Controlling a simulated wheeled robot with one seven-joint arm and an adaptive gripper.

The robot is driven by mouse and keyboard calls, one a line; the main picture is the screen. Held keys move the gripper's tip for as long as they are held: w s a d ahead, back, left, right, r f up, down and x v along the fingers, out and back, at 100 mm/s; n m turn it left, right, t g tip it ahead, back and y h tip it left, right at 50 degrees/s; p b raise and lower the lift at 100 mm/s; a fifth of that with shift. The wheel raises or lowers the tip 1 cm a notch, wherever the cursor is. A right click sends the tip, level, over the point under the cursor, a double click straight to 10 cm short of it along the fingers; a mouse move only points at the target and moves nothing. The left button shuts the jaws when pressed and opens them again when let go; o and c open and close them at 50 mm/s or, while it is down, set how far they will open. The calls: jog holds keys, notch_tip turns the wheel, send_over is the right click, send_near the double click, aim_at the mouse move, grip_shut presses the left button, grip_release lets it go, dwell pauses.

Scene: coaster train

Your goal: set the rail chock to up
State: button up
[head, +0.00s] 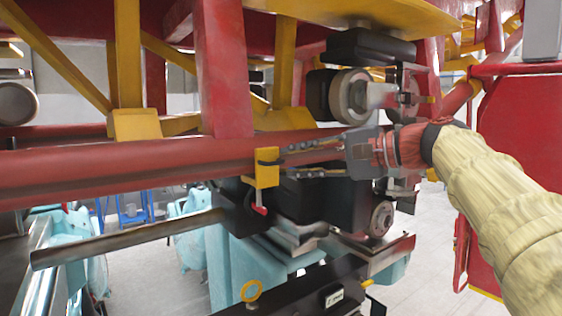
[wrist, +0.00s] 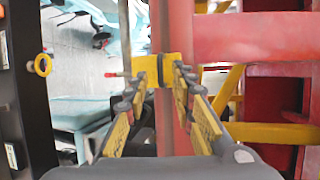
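The rail chock (head: 265,175) is a yellow block with a dark band, set on the thick red tube rail (head: 90,168). A small red-tipped lever (head: 259,209) hangs down from its lower side. In the wrist view the chock (wrist: 172,66) lies just beyond the fingertips, with the red tip (wrist: 113,74) sticking out to the left.
Dark wheel assemblies (head: 352,95) stand close above and below my gripper. Yellow struts (head: 128,60) and red beams (head: 222,70) rise behind the rail. A grey bar (head: 125,238) juts out at the lower left. A yellow ring (head: 251,290) sits on the black beam below.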

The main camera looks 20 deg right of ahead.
aim_at(277, 164)
jog(key=shift+p+x, duration=0.3)
jog(key=shift+x, duration=1.95)
jog(key=shift+s, duration=0.1)
grip_shut()
jog(key=shift+f, duration=0.1)
